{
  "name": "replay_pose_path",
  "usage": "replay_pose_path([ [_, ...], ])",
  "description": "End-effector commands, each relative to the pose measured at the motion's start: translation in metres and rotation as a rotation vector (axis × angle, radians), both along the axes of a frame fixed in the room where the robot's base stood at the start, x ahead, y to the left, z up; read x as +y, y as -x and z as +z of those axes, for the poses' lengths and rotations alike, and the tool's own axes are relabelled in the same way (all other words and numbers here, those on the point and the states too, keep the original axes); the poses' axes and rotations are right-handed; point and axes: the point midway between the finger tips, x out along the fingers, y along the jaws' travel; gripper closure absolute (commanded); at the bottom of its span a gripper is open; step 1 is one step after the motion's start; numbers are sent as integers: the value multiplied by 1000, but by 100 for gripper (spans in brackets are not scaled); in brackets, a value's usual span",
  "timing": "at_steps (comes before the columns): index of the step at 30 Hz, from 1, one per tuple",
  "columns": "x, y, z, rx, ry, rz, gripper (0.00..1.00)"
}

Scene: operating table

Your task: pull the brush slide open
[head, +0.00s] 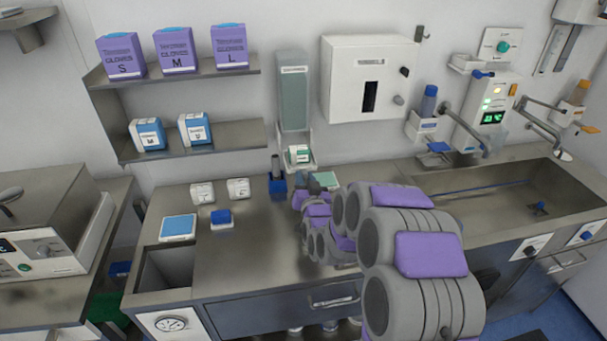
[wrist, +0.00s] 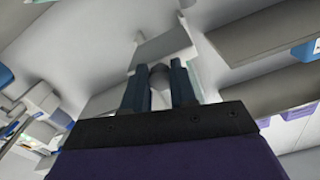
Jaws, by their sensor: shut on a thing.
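In the wrist view, my gripper (wrist: 157,86) has its two dark fingers on either side of a small round grey knob (wrist: 158,74) and is shut on it. A pale block (wrist: 164,46) shows just beyond the knob; I take this to be the brush slide's front, but cannot tell how far it is out. In the head view, a tall grey-green dispenser (head: 293,98) hangs on the wall, with a white tray (head: 310,167) at its foot holding a small green-and-white pack (head: 299,154). My arm stands in front of the counter there, and the fingertips cannot be made out.
A white wall cabinet (head: 345,58) hangs right of the dispenser. Shelves with purple glove boxes (head: 174,50) and blue-white boxes are to its left. Small boxes (head: 203,192) and a blue pad (head: 178,227) lie on the steel counter (head: 245,265). A sink (head: 500,190) is at right.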

Motion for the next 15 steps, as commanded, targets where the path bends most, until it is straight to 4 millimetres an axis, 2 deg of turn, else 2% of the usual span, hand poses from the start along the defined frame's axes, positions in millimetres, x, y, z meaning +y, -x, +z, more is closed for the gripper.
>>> replay_pose_path([
  [6, 0, -1, 3, -8, -2, -4, 100],
  [7, 0, -1, 3, -8, -2, -4, 73],
  [15, -1, -2, 2, -5, -1, -3, 48],
])
